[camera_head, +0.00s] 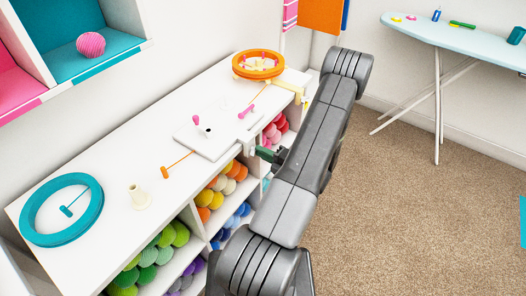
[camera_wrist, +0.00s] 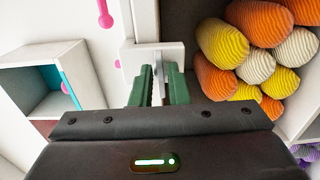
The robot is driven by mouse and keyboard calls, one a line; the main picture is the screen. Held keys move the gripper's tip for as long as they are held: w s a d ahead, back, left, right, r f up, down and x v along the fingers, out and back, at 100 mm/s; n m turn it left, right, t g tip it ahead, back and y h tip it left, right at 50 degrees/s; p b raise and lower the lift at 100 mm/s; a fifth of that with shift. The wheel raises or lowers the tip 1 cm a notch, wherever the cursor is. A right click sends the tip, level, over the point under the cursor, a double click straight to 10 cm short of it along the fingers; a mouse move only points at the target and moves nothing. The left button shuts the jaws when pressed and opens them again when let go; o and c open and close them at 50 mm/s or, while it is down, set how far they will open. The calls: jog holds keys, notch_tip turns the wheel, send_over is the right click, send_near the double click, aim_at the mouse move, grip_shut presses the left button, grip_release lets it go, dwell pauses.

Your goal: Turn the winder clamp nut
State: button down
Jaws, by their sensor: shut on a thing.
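The white winder (camera_head: 207,135) lies on the white cabinet top, with small pink and dark parts on it. Its white clamp (camera_wrist: 152,56) hangs at the cabinet's front edge and shows just beyond my fingertips in the wrist view. My gripper (camera_wrist: 159,74) has its two green fingers on either side of the clamp nut below that clamp, shut on it. The nut is mostly hidden between the fingers; only a pale sliver shows. In the head view my gripper (camera_head: 268,154) reaches the front edge from the right, partly hidden by my arm.
An orange ring (camera_head: 258,65) with a yellow clamp (camera_head: 287,87) stands at the far end. A teal ring (camera_head: 62,210) and cream cone (camera_head: 137,197) are at the near end. Yarn balls (camera_head: 224,184) fill the cubbies below. Carpet (camera_head: 400,200) to the right is clear.

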jog(key=shift+m, duration=0.3)
jog(key=c, duration=1.6)
grip_release()
jog(key=shift+o, duration=0.2)
jog(key=shift+d, duration=0.1)
jog(key=b+v, duration=0.1)
jog(key=v, duration=1.2)
jog(key=shift+s+d, duration=0.3)
